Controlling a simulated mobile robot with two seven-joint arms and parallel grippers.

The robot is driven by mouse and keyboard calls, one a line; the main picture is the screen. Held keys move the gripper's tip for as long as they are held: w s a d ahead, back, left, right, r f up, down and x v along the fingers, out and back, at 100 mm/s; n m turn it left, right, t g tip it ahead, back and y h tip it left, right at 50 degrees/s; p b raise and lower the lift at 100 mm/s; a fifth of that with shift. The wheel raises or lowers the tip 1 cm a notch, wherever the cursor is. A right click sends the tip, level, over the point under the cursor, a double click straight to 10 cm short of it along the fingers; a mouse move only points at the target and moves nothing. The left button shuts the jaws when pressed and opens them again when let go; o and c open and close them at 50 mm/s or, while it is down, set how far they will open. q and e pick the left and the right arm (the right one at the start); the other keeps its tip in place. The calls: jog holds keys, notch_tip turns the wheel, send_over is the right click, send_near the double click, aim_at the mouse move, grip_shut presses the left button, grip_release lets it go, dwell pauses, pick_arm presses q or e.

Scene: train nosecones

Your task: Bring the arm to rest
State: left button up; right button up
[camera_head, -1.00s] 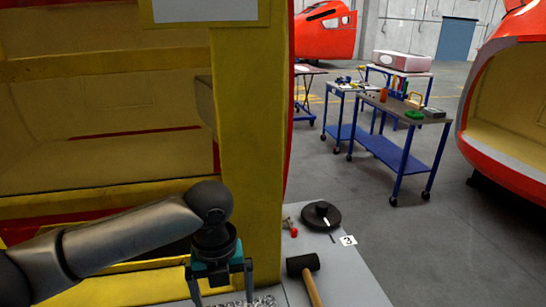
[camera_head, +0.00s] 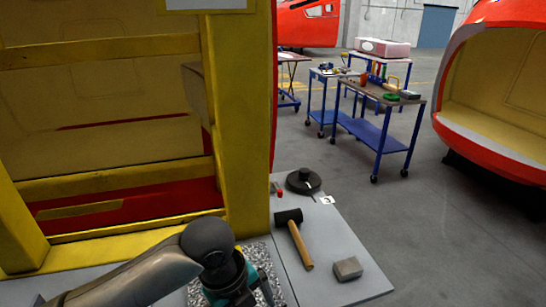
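My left arm comes in from the bottom left. Its dark rounded wrist and teal-marked gripper (camera_head: 245,287) are at the bottom edge, over a grey speckled patch on the work surface. The fingers are mostly hidden by the wrist and cut off by the frame edge, so I cannot tell how far apart they are. I see nothing held in it. My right arm and gripper are not in view.
A black-headed mallet (camera_head: 294,238), a grey block (camera_head: 347,269) and a black disc (camera_head: 303,181) lie on the grey table (camera_head: 330,240). The yellow nosecone frame (camera_head: 240,130) stands close behind the arm. Blue trolleys (camera_head: 375,140) stand farther back.

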pick_arm(q)
jog(key=s+d+f+n+t+h, duration=0.1)
jog(key=s+d+f+n+h, duration=0.15)
jog(key=n, duration=0.35)
jog(key=s+a+f+n+t+y, duration=0.1)
jog(key=s+a+f+n+y, duration=0.15)
jog(key=s+a+n, duration=0.6)
jog(key=s+a+f+n+t+y, duration=0.1)
jog(key=s+a+f+n+y, duration=0.15)
jog(key=a+n, duration=0.65)
jog(key=s+d+f+n+g+b, duration=0.2)
jog(key=f+b, duration=0.5)
jog(key=f, duration=1.9)
jog(key=s+f+b, duration=0.3)
jog(key=s+f, duration=0.4)
jog(key=f, duration=0.4)
jog(key=s+a+f+b, duration=0.1)
jog(key=s+f+b, duration=0.2)
jog(key=s+f, duration=0.5)
notch_tip(320, 180, down, 4)
jog(key=shift+s+a+r+g+b, duration=0.2)
jog(key=shift+s+g+b, duration=0.1)
jog(key=shift+g, duration=0.1)
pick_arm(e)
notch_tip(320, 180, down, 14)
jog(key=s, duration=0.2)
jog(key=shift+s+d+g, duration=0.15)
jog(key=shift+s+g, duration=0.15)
